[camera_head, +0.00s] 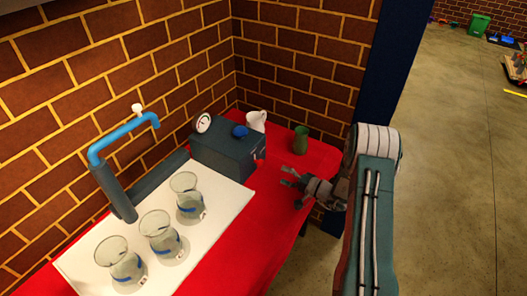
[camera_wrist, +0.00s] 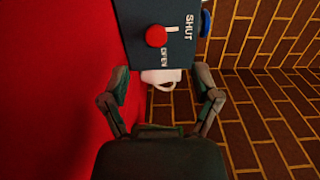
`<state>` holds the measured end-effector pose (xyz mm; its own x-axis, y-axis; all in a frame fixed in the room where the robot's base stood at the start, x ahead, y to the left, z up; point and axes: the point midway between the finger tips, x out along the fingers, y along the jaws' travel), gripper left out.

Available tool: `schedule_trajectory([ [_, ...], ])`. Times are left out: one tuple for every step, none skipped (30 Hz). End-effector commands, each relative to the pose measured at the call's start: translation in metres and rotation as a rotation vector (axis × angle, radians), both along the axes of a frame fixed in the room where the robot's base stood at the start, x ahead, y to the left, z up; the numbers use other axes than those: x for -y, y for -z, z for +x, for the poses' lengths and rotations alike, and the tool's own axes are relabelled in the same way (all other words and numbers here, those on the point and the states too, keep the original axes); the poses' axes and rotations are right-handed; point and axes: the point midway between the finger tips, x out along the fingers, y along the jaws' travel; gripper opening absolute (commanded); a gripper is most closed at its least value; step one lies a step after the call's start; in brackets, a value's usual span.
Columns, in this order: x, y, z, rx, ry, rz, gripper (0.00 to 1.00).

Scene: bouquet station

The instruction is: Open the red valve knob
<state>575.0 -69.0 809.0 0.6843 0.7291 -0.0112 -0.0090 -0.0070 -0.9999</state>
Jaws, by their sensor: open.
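The red valve knob (camera_wrist: 156,36) sits on the face of a dark box (camera_wrist: 150,14) in the wrist view. A white mark (camera_wrist: 172,29) beside the knob extends right, toward the word SHUT; the word OPEN lies below. My gripper (camera_head: 287,177) is open and empty, to the right of the box. In the wrist view my gripper's fingers (camera_wrist: 162,84) are spread wide, below the knob and apart from it.
On the red table (camera_head: 262,210), a white pitcher (camera_head: 257,121) and green vase (camera_head: 301,140) stand behind the box. Several glass beakers (camera_head: 160,232) stand on a white board (camera_head: 217,217) at left, near a blue pipe (camera_head: 120,135). Brick walls close the back.

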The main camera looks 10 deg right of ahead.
Motion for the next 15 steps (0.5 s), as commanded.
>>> schedule_trajectory([
  [0.003,0.006,0.0,0.003,0.017,0.006,0.8],
  [0.005,0.008,0.0,0.004,0.024,0.007,0.8],
  [0.006,0.009,0.001,0.007,0.03,0.007,0.8],
  [0.006,0.01,0.002,0.008,0.032,0.007,0.8],
  [0.005,0.01,0.003,0.01,0.033,0.007,0.8],
  [0.003,0.01,0.005,0.011,0.033,0.006,0.8],
  [0.001,0.01,0.007,0.011,0.032,0.006,0.8],
  [-0.002,0.01,0.01,0.011,0.032,0.006,0.8],
  [-0.006,0.01,0.014,0.009,0.031,0.006,0.8],
  [-0.01,0.01,0.017,0.009,0.029,0.006,0.8],
  [-0.014,0.01,0.021,0.009,0.03,0.006,0.8],
  [-0.02,0.01,0.027,0.01,0.029,0.006,0.8],
  [-0.024,0.01,0.031,0.01,0.028,0.006,0.8],
  [-0.028,0.01,0.034,0.009,0.029,0.006,0.8],
  [-0.034,0.01,0.04,0.008,0.028,0.007,0.8],
])
